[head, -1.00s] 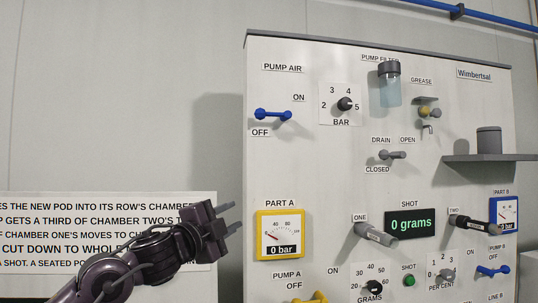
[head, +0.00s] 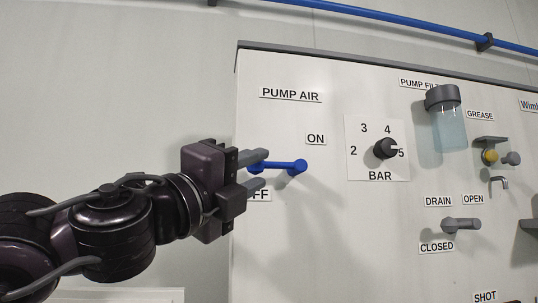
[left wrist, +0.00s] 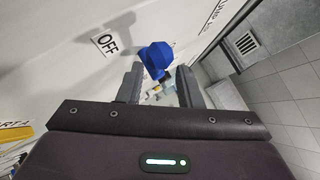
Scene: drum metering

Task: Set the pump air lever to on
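The blue pump air lever (head: 283,167) lies roughly level on the white panel, below the PUMP AIR label (head: 290,95). Its pivot end is at the right and its free end points left, near the OFF label, which is partly hidden. The ON label (head: 315,139) is above the lever. My left gripper (head: 262,171) is open, with its two fingers above and below the lever's free end. In the left wrist view the lever's blue end (left wrist: 156,57) shows between and just beyond the fingertips. I cannot tell if they touch it. My right gripper is not in view.
The BAR knob (head: 386,148) is to the right of the lever. The pump filter (head: 447,120), grease fittings (head: 490,157) and grey drain lever (head: 461,225) are farther right. The panel between the lever and the BAR knob is clear.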

